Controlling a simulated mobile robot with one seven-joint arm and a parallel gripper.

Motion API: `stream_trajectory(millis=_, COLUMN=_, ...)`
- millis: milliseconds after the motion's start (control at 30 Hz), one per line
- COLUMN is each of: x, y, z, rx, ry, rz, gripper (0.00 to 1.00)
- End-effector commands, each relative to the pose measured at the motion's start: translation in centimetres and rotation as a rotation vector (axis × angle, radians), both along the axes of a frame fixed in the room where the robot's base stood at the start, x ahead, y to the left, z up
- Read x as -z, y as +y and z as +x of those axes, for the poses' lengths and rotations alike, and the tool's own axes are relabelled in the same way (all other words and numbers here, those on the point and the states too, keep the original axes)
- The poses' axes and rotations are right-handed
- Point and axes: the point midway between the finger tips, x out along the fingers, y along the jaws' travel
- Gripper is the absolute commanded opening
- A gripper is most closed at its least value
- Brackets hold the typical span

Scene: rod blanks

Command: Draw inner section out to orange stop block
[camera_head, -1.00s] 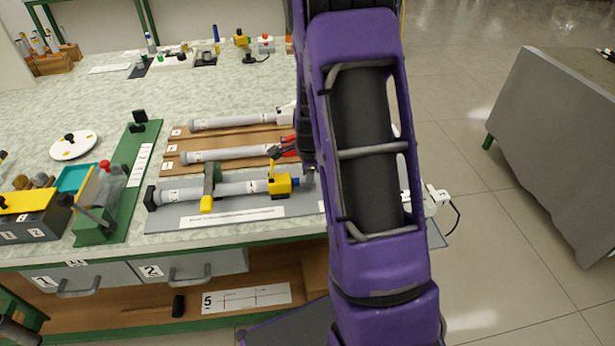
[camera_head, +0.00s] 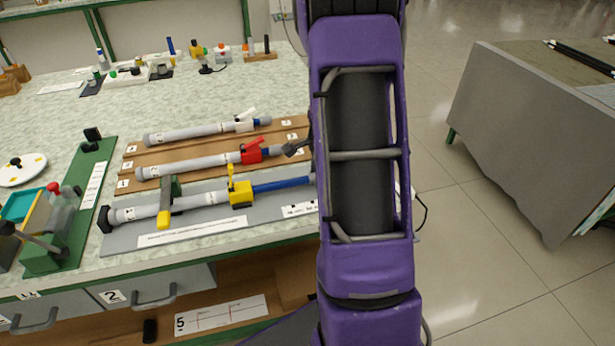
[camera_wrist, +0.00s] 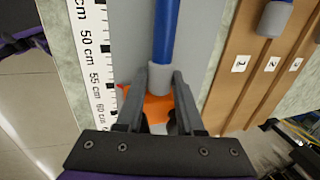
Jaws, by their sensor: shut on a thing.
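The blue inner section (camera_head: 283,185) sticks out to the right from the yellow collar (camera_head: 241,193) on the grey outer tube (camera_head: 195,200), which lies on the grey board. Its far end passes behind my arm in the head view. In the wrist view the blue section (camera_wrist: 164,35) ends in a grey tip (camera_wrist: 158,79). My gripper (camera_wrist: 160,88) is shut on this grey tip, one finger on each side. The orange stop block (camera_wrist: 156,110) shows between the fingers, right by the end of the tip. Whether the two touch I cannot tell.
A ruler strip (camera_wrist: 97,70) runs along the board beside the blue section.

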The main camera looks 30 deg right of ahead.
Motion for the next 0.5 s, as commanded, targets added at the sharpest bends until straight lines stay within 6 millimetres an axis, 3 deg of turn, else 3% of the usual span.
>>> stream_trajectory(millis=333, x=-0.04, y=-0.31, z=-0.1, rx=0.001, ry=0.0, rz=-0.004, gripper=0.0)
stream_trajectory(millis=367, x=-0.04, y=-0.31, z=-0.1, rx=0.001, ry=0.0, rz=-0.004, gripper=0.42)
stream_trajectory(millis=400, x=-0.04, y=-0.3, z=-0.11, rx=0.001, ry=0.0, rz=-0.003, gripper=0.49)
stream_trajectory(millis=500, x=-0.03, y=-0.25, z=-0.09, rx=0.001, ry=0.001, rz=-0.003, gripper=0.5)
